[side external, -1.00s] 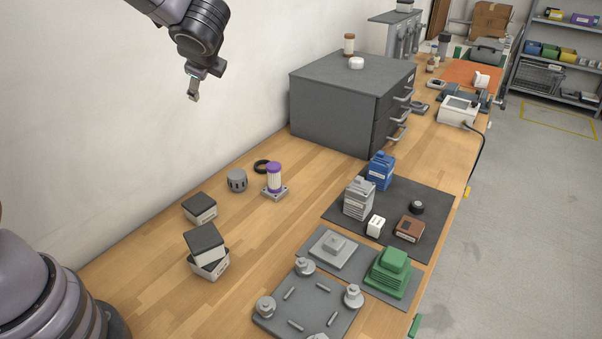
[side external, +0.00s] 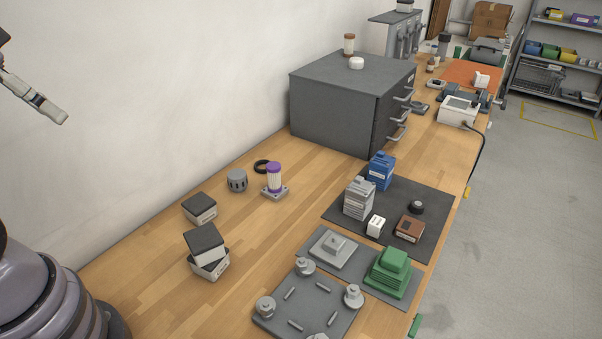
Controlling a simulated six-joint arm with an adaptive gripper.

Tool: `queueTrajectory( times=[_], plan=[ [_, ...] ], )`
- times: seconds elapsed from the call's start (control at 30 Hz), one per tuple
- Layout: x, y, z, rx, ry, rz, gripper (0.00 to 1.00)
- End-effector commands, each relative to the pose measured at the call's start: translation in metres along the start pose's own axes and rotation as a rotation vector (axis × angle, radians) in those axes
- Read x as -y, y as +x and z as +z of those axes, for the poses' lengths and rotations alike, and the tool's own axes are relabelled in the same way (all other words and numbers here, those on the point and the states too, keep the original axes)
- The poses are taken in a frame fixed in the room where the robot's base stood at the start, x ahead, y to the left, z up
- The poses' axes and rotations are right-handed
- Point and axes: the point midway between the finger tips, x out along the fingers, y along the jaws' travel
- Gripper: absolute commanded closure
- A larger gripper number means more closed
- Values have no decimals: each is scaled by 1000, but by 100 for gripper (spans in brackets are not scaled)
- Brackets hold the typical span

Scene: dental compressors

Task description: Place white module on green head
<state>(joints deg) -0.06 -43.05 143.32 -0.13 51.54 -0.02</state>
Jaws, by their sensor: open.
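The white module (side external: 375,226) is a small white block on the dark mat, between the grey ribbed head (side external: 359,199) and the brown block. The green head (side external: 391,269) is a finned, stepped block on a grey plate near the table's front edge. The white module stands apart from it, farther back. My gripper (side external: 58,116) is at the upper left, high in front of the wall and far from both. It is open, and nothing shows in it.
A blue head (side external: 380,171), brown block (side external: 409,229) and black knob (side external: 417,207) share the dark mat (side external: 440,196). A grey plate with posts (side external: 318,303) lies in front. Black-topped boxes (side external: 205,246) and a purple-capped cylinder (side external: 274,178) stand left. A grey cabinet (side external: 330,100) stands behind.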

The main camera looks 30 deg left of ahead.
Motion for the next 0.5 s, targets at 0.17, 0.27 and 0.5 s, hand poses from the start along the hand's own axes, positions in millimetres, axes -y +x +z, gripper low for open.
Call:
queueTrajectory(
  times=[0.17,0.27,0.5],
  plan=[
    [-3,1,-6,-2,8,12,54],
    [-16,8,-30,-17,25,62,54],
    [-93,63,-142,-103,58,265,54]
  ],
)
